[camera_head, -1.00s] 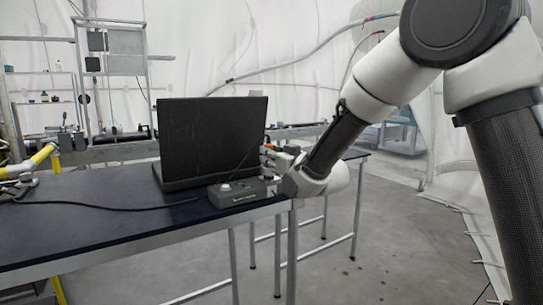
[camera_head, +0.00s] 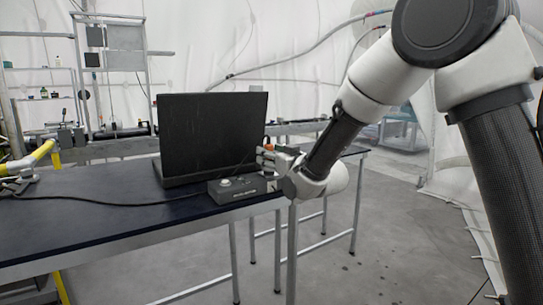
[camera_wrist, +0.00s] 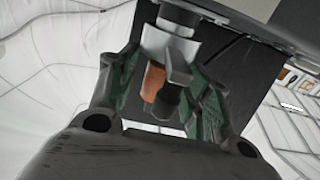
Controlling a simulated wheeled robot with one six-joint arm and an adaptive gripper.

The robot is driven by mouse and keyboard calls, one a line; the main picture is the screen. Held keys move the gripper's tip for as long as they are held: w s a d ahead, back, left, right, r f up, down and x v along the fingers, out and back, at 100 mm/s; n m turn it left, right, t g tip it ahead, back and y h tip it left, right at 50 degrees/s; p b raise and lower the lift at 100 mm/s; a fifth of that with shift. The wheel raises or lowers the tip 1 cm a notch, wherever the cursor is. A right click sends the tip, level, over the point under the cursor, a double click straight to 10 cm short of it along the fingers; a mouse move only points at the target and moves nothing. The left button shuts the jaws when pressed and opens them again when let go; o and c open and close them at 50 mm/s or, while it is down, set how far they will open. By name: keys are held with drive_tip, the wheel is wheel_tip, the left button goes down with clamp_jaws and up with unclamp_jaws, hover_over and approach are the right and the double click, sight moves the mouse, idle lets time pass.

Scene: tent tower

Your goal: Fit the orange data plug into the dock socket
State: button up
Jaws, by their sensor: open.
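The orange data plug shows in the wrist view as an orange and dark body (camera_wrist: 153,82) below a pale block. It lies between the two green-padded fingers of my gripper (camera_wrist: 165,88), which are open around it. A small orange spot of it (camera_head: 268,148) shows in the head view, by the gripper (camera_head: 277,160). The gripper is at the right end of the grey dock box (camera_head: 238,188), near the table's edge. The dock socket itself is not clearly visible, and I cannot tell whether the plug is seated in it.
A black laptop-like screen (camera_head: 212,135) stands just behind the dock box on the dark table (camera_head: 110,228). A black cable (camera_head: 120,204) runs left across the table. A yellow-sleeved device (camera_head: 35,158) is at the far left. Open floor lies to the right.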

drive_tip(key=shift+d+f, duration=0.1)
drive_tip(key=shift+f, duration=0.1)
drive_tip(key=v, duration=1.2)
drive_tip(key=shift+r, duration=0.15)
wheel_tip(320, 180, down, 11)
drive_tip(key=s+d+g+h, duration=0.2)
drive_tip(key=g+h, duration=0.1)
drive_tip(key=g, duration=0.2)
drive_tip(key=s+d+f+g+h, duration=0.3)
drive_tip(key=s+d+f, duration=0.1)
drive_tip(key=s+d, duration=0.2)
drive_tip(key=s+d+r+m+g+h, duration=0.1)
drive_tip(key=s+d+r, duration=0.4)
drive_tip(key=s+d, duration=0.5)
drive_tip(key=s+d+r+m+g+h, duration=0.1)
drive_tip(key=s+d+r+m+h, duration=0.2)
drive_tip(key=s+d, duration=0.8)
drive_tip(key=d+r+m, duration=0.2)
drive_tip(key=d+r, duration=0.1)
drive_tip(key=shift+r+m+g, duration=0.15)
drive_tip(key=shift+m+g, duration=0.15)
drive_tip(key=shift+m, duration=0.1)
